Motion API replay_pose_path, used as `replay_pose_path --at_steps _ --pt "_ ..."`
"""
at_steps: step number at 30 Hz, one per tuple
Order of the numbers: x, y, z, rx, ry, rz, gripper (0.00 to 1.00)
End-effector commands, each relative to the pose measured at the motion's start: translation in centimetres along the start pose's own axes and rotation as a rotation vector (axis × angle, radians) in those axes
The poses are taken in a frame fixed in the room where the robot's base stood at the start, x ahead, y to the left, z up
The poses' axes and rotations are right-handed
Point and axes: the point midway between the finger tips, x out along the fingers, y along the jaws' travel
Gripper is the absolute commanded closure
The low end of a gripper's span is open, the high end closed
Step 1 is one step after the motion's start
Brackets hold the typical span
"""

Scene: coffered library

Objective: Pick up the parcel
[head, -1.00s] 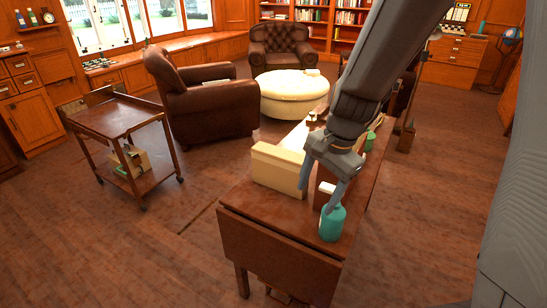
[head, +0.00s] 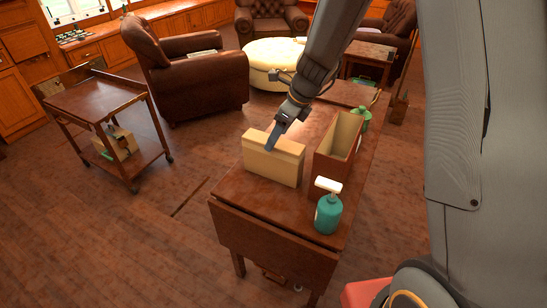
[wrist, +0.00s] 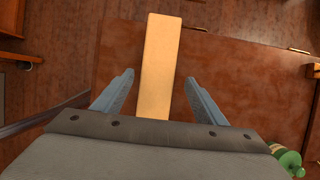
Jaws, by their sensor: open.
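The parcel, taken to be the plain cream-tan box (head: 273,165), stands upright on the wooden drop-leaf table (head: 270,222), near its left edge. My gripper (head: 273,140) is over it, and one finger overlaps the upper part of its front face in the head view. In the wrist view the parcel's narrow top (wrist: 158,65) lies between my two open fingers (wrist: 158,85), with a gap on both sides. The jaws are open and hold nothing. I cannot tell how far the fingertips reach below the parcel's top.
Right of the parcel are an open-topped box (head: 335,145), a teal bottle with a white top (head: 328,213) and a green bottle (head: 364,119). A wooden trolley (head: 100,100) stands left, a leather armchair (head: 205,85) behind. The floor at front left is clear.

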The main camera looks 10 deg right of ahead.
Motion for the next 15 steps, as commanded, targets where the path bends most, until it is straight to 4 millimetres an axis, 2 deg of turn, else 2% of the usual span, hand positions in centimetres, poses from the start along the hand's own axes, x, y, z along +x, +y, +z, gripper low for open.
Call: replay_pose_path --at_steps 10,15 --pt "3.5 0.3 0.1 -0.002 0.002 0.003 0.34" --pt "5.8 0.4 0.2 0.000 0.002 0.002 0.34"
